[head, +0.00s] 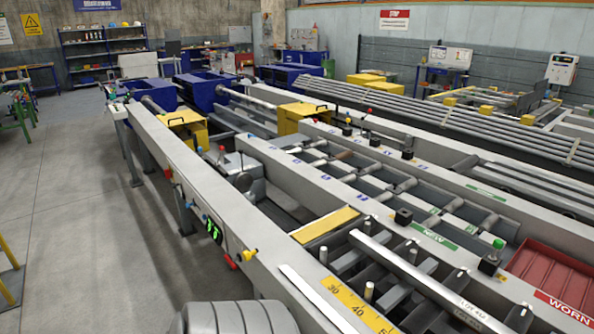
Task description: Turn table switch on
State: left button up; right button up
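The long grey runout table (280,165) runs from the lower right to the upper left. Small black switch boxes stand on the table top, one plain black (403,216) and one with a green top (490,263). A red-topped lever box (407,150) stands farther back. I cannot tell which of these is the table switch, or its setting. Neither of my grippers is in view.
A grey ribbed rounded shape (228,318) at the bottom edge may be part of me. The floor (70,210) left of the table is open. Yellow rails (10,270) stand at the left edge. A red tray (560,270) labelled WORN lies at right.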

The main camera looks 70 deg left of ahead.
aim_at(168, 173)
jog(key=u, duration=3.15)
jog(key=i+j+u, duration=0.25)
jog(key=i+l+u, duration=0.1)
jog(key=i+u, duration=0.3)
jog(key=i, duration=1.4)
jog(key=i+j, duration=0.1)
jog(key=i, duration=1.75)
jog(key=i+z, duration=0.4)
jog(key=i+j+z, duration=0.2)
jog(key=i+z, duration=0.25)
jog(key=i+j+z, duration=0.8)
jog(key=k+l, duration=0.05)
jog(key=k, duration=0.05)
